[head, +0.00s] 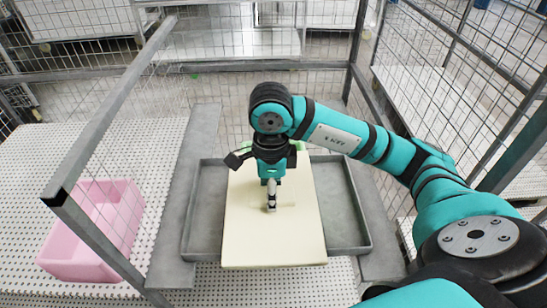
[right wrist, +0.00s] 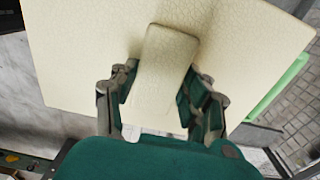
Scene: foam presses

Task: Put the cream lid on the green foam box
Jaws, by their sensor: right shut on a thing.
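The cream lid (head: 272,244) is a flat slab with a raised block on top, in the middle of the head view. My right gripper (head: 271,197) is shut on that block from above. In the right wrist view the lid (right wrist: 75,50) fills much of the picture, with the block between the fingers (right wrist: 163,92). The green foam box is mostly hidden under the lid and behind my arm. A bit of green (head: 298,145) shows past the lid's far edge, and a green strip (right wrist: 283,87) shows beside the lid. I cannot tell whether lid and box touch. My left gripper is not in view.
A grey tray (head: 205,225) lies under the lid, its sides bare. A pink foam box (head: 118,215) stands open on the perforated surface at the left. Grey posts and wire mesh walls (head: 110,110) close in the left, back and right.

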